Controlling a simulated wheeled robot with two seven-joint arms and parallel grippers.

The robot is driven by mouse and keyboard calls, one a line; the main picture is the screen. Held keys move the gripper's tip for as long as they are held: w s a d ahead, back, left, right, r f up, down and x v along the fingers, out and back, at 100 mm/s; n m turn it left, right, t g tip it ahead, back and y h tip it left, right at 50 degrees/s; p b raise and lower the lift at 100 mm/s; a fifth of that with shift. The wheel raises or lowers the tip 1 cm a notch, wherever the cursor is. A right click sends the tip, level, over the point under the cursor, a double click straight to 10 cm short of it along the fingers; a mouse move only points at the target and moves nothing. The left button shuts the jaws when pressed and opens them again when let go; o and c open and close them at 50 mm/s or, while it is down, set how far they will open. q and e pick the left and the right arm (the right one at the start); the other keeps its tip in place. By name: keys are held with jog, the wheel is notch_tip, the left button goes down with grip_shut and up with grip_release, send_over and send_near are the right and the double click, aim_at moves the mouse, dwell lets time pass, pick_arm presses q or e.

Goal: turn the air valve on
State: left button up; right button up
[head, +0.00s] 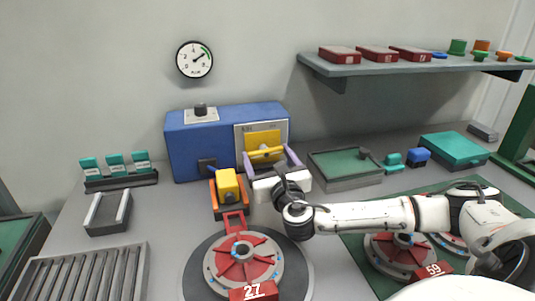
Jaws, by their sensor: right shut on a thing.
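A blue box (200,145) stands against the back wall. On the right of its front is a pale plate (281,128) with a yellow panel (262,138) and a yellow bar-shaped handle (265,153), which looks like the air valve's lever. The handle lies nearly level, tilted slightly. My right gripper (268,157) reaches in from the right, with its purple fingers at the two sides of the handle, shut on it. The gripper's white body hides the lower part of the plate. My left gripper is not in view.
A wall gauge (194,60) hangs above. A yellow-and-orange block device (228,186) stands close left of my gripper, and a red disc fixture (243,262) in front. A green tray (345,167) sits to the right. A shelf (420,66) overhangs the back right.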

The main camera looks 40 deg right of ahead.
jog(key=n+p, duration=0.3)
jog(key=shift+r+p, duration=0.25)
jog(key=shift+p, duration=0.05)
jog(key=n+p, duration=0.1)
jog(key=n, duration=0.1)
jog(key=shift+f+n, duration=0.2)
jog(key=shift+n, duration=0.2)
jog(key=n, duration=0.5)
jog(key=shift+a+f+n, duration=0.1)
jog(key=shift+n, duration=0.2)
jog(key=n, duration=0.5)
jog(key=shift+n, duration=0.4)
jog(key=o, duration=1)
jog(key=shift+o, duration=0.2)
